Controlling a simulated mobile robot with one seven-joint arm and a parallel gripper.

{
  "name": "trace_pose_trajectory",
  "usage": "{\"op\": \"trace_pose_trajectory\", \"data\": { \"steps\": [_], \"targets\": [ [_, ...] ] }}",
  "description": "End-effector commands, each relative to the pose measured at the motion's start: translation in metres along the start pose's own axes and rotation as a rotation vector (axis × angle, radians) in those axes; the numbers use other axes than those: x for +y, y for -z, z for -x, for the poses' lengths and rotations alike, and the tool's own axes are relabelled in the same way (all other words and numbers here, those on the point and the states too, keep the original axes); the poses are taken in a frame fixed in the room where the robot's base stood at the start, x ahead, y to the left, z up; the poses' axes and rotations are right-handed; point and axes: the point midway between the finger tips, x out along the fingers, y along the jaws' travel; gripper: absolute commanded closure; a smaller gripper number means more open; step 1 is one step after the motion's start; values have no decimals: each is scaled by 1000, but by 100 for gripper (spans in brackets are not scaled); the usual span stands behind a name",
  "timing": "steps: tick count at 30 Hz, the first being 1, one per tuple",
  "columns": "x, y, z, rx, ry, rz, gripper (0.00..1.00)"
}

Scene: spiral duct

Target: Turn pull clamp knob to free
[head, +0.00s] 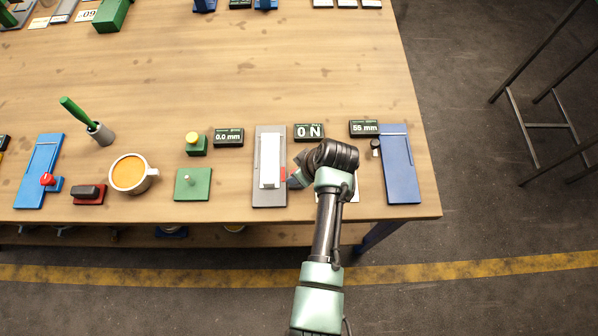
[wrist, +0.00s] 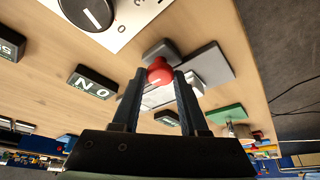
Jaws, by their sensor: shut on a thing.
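A red knob (wrist: 158,70) sits between my fingertips in the wrist view, by a grey block. My gripper (wrist: 160,78) is shut on it. In the head view my gripper (head: 294,179) is low at the right edge of the grey base (head: 268,200), which carries a white strip (head: 270,160); a bit of red (head: 284,174) shows there. The wrist view also shows a white plate (wrist: 130,25) with a round black dial (wrist: 92,12) bearing a white pointer line. My arm hides most of this plate in the head view. Its lettering is too small to read.
A display reading 0 N (head: 309,132) stands behind my gripper. A 55 mm display (head: 364,128) and a blue board (head: 400,170) are to the right. A green plate (head: 193,185) and an orange-filled cup (head: 130,174) are to the left. The middle of the table is clear.

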Motion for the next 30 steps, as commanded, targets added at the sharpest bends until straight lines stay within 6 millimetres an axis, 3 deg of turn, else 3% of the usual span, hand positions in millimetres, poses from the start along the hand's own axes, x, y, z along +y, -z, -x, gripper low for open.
{"op": "trace_pose_trajectory", "data": {
  "steps": [18, 19, 21, 24, 30],
  "targets": [
    [0, 0, 0, -2, 17, 43, 100],
    [0, 0, 0, -2, 17, 43, 55],
    [0, 0, 0, -2, 17, 43, 43],
    [0, 0, 0, -2, 17, 42, 28],
    [0, 0, 0, -1, 17, 41, 28]
  ]
}}
